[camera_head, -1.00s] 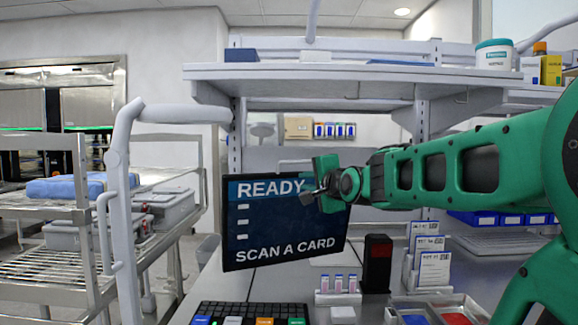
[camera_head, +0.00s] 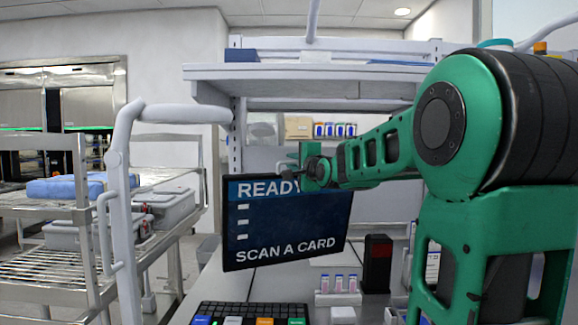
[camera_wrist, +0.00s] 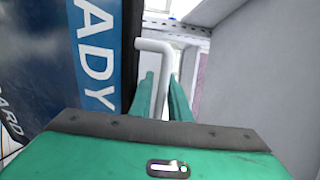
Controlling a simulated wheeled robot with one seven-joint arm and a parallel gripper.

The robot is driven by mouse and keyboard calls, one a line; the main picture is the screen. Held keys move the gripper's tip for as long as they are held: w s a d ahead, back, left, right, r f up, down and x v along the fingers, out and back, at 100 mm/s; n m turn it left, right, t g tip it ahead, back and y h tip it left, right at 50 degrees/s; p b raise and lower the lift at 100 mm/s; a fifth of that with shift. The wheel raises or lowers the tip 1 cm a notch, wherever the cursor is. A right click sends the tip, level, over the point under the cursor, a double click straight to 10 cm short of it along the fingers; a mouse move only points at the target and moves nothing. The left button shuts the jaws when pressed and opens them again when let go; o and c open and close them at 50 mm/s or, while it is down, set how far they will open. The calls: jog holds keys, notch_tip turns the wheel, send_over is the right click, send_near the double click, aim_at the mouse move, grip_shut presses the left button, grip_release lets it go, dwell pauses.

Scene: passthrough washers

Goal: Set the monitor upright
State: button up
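The monitor (camera_head: 285,222) is a dark blue screen reading "READY" and "SCAN A CARD". It hangs above the bench, rolled in the picture with its right side higher than its left. My gripper (camera_head: 303,165) is at its upper edge, right of the middle, partly covering the end of "READY". In the wrist view, the monitor's face (camera_wrist: 85,60) fills the left side, and my gripper (camera_wrist: 163,95) points past it with its fingers apart. A pale bent tube shows between the fingers; I cannot tell whether they touch it. The monitor's mount is hidden.
A keyboard (camera_head: 250,313) and a rack of small vials (camera_head: 338,288) sit on the bench below, with a black-and-red device (camera_head: 377,262) to the right. A shelf (camera_head: 300,74) spans above. A pale post with handle (camera_head: 125,200) and a metal cart (camera_head: 60,210) stand left.

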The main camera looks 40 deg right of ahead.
jog(key=shift+w, duration=0.3)
jog(key=shift+c, duration=0.5)
